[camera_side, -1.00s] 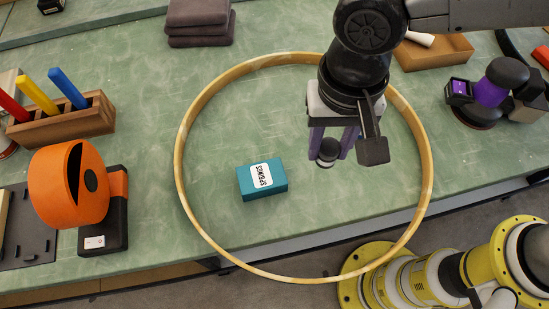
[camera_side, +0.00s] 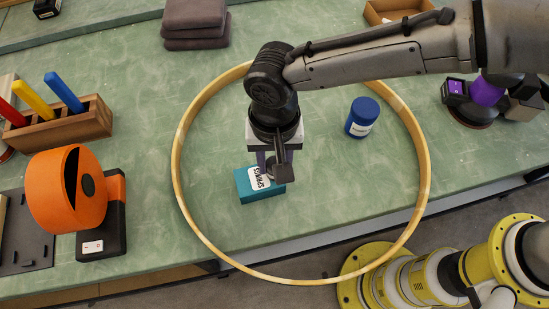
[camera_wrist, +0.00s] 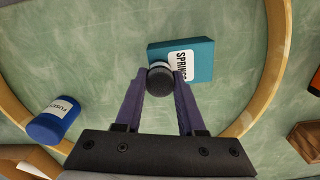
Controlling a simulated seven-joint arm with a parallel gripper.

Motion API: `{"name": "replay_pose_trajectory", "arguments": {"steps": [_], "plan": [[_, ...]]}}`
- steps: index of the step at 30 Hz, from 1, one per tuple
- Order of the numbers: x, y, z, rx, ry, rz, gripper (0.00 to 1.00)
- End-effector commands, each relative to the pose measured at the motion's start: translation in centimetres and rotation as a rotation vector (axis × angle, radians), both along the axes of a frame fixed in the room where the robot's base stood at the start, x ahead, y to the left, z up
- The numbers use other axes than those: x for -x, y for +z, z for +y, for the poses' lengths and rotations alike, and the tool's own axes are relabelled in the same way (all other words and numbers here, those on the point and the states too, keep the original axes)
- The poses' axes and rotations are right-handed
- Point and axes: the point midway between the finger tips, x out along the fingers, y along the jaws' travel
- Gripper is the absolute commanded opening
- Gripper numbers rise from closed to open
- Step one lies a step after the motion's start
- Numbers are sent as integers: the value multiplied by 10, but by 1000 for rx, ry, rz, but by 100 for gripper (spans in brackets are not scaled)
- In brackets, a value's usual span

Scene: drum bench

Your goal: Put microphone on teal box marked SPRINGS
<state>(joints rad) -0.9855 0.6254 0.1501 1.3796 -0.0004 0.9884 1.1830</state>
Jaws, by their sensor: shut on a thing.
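The teal box marked SPRINGS (camera_side: 263,196) lies on the green bench inside the ring of the wooden hoop; it also shows in the wrist view (camera_wrist: 204,64). My gripper (camera_side: 270,168) is over the box's upper edge in the side view, pointing down. In the wrist view, its purple fingers (camera_wrist: 160,85) are shut on the microphone (camera_wrist: 159,80), seen from its dark round end. The microphone overlaps the near left part of the box there. I cannot tell whether it touches the box. In the side view the microphone is mostly hidden by my gripper.
The large wooden hoop (camera_side: 178,165) surrounds the box in the side view. A blue jar (camera_side: 362,117) stands right of my gripper, also inside the hoop. An orange round device (camera_side: 67,197) and a wooden pen holder (camera_side: 62,125) are left. Bare bench lies around the box.

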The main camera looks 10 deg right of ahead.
Motion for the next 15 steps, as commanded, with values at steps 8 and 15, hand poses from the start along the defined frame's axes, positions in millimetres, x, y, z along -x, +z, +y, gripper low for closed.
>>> {"name": "replay_pose_trajectory", "arguments": {"steps": [8,15], "plan": [[0,-1,0,-1,0,0,0],[0,-2,0,-1,0,-1,68]]}}
